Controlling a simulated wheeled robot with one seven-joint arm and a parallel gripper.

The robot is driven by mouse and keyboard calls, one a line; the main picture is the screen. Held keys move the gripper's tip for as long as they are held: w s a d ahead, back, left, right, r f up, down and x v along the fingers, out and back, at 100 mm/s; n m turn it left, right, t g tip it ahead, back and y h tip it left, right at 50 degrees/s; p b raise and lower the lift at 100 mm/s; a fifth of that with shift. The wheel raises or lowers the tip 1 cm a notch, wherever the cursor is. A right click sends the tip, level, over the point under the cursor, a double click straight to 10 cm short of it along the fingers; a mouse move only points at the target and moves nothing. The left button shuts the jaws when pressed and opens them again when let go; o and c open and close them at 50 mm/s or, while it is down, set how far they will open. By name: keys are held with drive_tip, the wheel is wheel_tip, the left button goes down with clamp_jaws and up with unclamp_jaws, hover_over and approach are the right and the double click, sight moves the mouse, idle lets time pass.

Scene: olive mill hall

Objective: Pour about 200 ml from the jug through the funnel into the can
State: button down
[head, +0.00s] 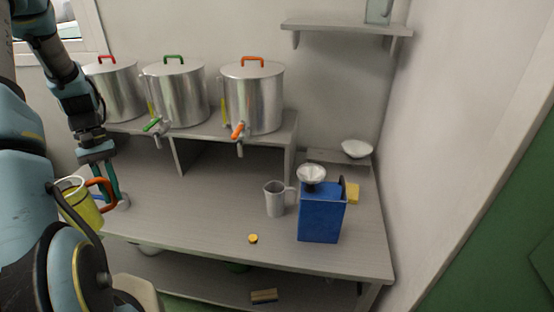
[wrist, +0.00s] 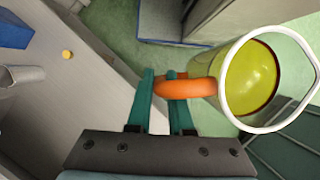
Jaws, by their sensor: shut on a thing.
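My gripper (head: 112,182) is shut on the orange handle of a jug (head: 82,212) at the left of the head view. The jug has a white rim and holds yellow-green liquid; my arm hides part of it. In the wrist view my fingers (wrist: 161,80) close on the handle, and the jug (wrist: 250,80) hangs over green floor, clear of the table. The blue can (head: 320,222) stands upright on the table, far to the right of my gripper. A pale funnel (head: 311,173) sits at its top left; its spout is hidden.
A grey pitcher (head: 274,200) stands just left of the can. A yellow cap (head: 253,238) lies in front. A yellow block (head: 353,193) and a white bowl (head: 356,149) are behind. Three steel tanks (head: 254,100) with taps stand on a raised shelf. The table's left middle is clear.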

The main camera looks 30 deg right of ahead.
drive_tip(key=shift+r+p, duration=0.4)
drive_tip(key=shift+r, duration=0.35)
drive_tip(key=shift+f, duration=0.3)
